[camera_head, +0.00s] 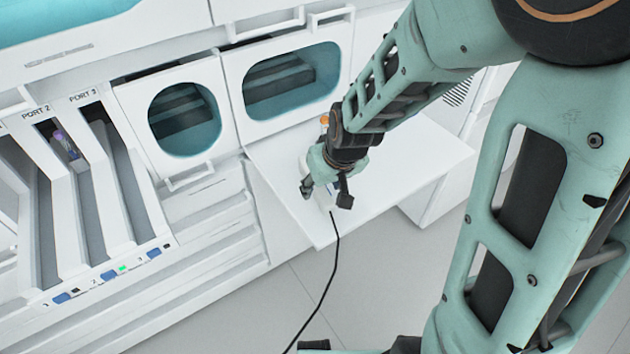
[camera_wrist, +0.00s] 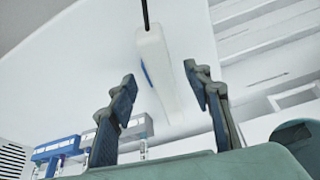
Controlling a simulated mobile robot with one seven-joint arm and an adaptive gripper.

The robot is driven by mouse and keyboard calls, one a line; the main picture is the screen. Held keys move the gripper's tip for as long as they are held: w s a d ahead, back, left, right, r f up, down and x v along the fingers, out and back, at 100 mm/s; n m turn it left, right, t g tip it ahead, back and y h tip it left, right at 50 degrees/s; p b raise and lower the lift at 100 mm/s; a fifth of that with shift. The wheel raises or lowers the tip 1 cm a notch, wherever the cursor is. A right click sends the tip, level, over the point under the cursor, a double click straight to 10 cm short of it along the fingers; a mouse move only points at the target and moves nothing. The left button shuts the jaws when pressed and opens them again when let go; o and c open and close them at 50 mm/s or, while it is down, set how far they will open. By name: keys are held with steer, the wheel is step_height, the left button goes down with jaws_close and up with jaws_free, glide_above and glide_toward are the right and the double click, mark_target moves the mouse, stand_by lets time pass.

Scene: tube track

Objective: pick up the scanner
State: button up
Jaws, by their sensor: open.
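The scanner (camera_wrist: 155,65) is white with a blue patch on its side and a black cable leaving its far end. In the wrist view it lies on the white shelf, between and just beyond my open fingers. My gripper (camera_wrist: 160,100) is open, with one dark finger on each side of the scanner's line and visible space around it. In the head view my gripper (camera_head: 322,190) is down over the shelf. Most of the scanner (camera_head: 327,200) is hidden there behind my gripper. I cannot tell whether the fingers touch it.
The white shelf (camera_head: 400,180) is mostly clear. A small orange-topped item (camera_head: 324,121) stands behind my gripper. The black cable (camera_head: 334,260) hangs over the shelf's front edge. Port slots (camera_head: 75,190) are at the left; one holds a purple-capped tube (camera_head: 64,143). Blue-and-white items (camera_wrist: 62,147) show in the wrist view.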

steer(key=shift+b+x, duration=0.4)
steer(key=shift+x, duration=0.55)
